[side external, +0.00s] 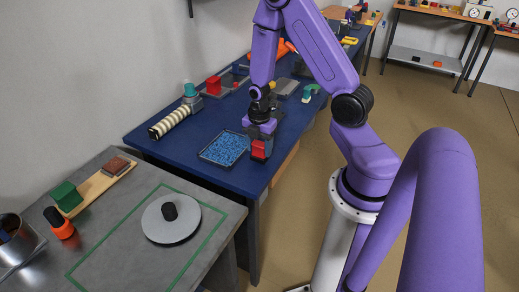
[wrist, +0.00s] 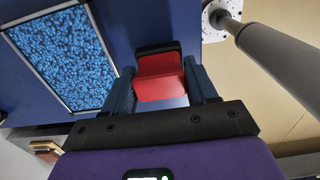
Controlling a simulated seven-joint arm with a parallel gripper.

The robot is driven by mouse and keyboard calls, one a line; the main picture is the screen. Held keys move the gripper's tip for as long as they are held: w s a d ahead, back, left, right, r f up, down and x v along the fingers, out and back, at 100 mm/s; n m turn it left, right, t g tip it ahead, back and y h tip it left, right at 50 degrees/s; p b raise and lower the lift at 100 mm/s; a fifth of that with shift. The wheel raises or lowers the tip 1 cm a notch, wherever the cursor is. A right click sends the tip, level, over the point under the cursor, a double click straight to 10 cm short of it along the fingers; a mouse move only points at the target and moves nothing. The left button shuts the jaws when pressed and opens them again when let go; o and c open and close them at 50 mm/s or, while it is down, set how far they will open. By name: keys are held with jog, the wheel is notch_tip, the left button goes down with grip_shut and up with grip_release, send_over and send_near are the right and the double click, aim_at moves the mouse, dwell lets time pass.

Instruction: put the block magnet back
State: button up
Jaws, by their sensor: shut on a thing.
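My gripper (side external: 260,136) is shut on a red block with dark ends, which I take to be the block magnet (side external: 258,148). In the wrist view the block (wrist: 160,82) sits between the two fingers (wrist: 161,92), its red faces showing and a dark cap at its far end. The gripper points down near the right edge of the blue table, just right of a shallow framed tray of blue granules (side external: 202,157). I cannot tell whether the block touches the table. Another red block (side external: 213,84) stands farther back on a dark tray.
A striped cream cylinder (side external: 168,123) and a teal-topped item (side external: 190,90) lie left of the blue table's middle. A green-and-white item (side external: 309,93) is at the back right. A grey bench (side external: 120,235) in front holds a round plate (side external: 185,226) with a black knob.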

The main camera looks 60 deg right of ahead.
jog(key=shift+f, duration=0.65)
jog(key=shift+f, duration=0.15)
jog(key=o, duration=1.2)
jog(key=shift+o, duration=0.2)
